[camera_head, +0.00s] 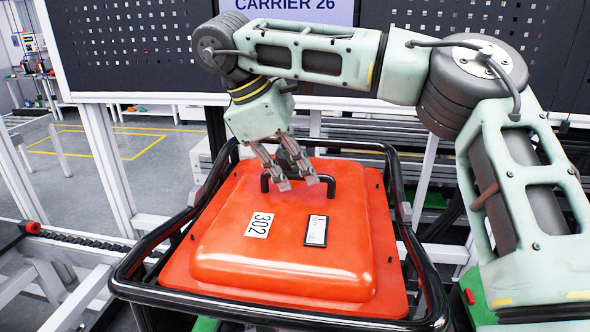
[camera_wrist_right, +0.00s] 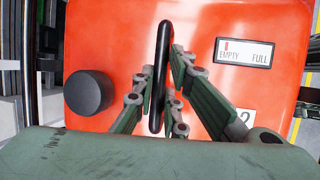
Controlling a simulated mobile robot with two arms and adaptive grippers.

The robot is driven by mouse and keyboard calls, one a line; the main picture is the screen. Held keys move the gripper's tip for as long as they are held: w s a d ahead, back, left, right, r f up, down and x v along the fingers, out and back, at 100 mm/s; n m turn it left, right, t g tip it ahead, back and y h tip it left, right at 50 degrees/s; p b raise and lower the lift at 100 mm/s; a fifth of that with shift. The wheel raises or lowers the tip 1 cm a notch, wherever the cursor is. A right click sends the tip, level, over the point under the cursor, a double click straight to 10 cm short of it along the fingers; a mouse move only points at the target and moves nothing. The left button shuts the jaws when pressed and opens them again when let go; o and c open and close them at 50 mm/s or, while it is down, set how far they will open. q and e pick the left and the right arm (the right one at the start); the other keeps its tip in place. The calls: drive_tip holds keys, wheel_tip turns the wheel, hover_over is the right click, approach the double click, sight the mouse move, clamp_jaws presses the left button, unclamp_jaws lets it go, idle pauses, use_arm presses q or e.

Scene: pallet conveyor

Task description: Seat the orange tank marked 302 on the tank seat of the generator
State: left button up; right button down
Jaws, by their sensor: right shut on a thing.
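The orange tank (camera_head: 290,262) marked 302 sits within the black tubular frame of the generator (camera_head: 135,262). Its 302 label (camera_head: 259,225) and a small gauge (camera_head: 316,231) face up. My right gripper (camera_head: 297,184) reaches down from above and is shut on the tank's black handle (camera_head: 334,184). In the right wrist view the handle (camera_wrist_right: 161,50) runs between the fingers of my right gripper (camera_wrist_right: 165,95), and a black cap (camera_wrist_right: 88,92) and the gauge (camera_wrist_right: 244,52) show on the tank. The seat under the tank is hidden. My left gripper is not in view.
A black perforated board (camera_head: 125,45) with a CARRIER 26 sign (camera_head: 290,8) stands behind. A chain rail with a red knob (camera_head: 32,228) runs at the left. Green parts show beside the frame. Yellow-lined floor (camera_head: 110,150) is clear at the back left.

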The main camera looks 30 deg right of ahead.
drive_tip(key=shift+r, duration=0.15)
drive_tip(key=c, duration=1.7)
unclamp_jaws()
drive_tip(key=shift+s, duration=0.15)
drive_tip(key=shift+o, duration=0.7)
drive_tip(key=shift+f, duration=0.25)
drive_tip(key=o, duration=0.7)
drive_tip(key=shift+r, duration=0.15)
drive_tip(key=shift+c, duration=0.2)
drive_tip(key=shift+r, duration=0.1)
drive_tip(key=shift+r+p, duration=2.9)
drive_tip(key=shift+r, duration=0.5)
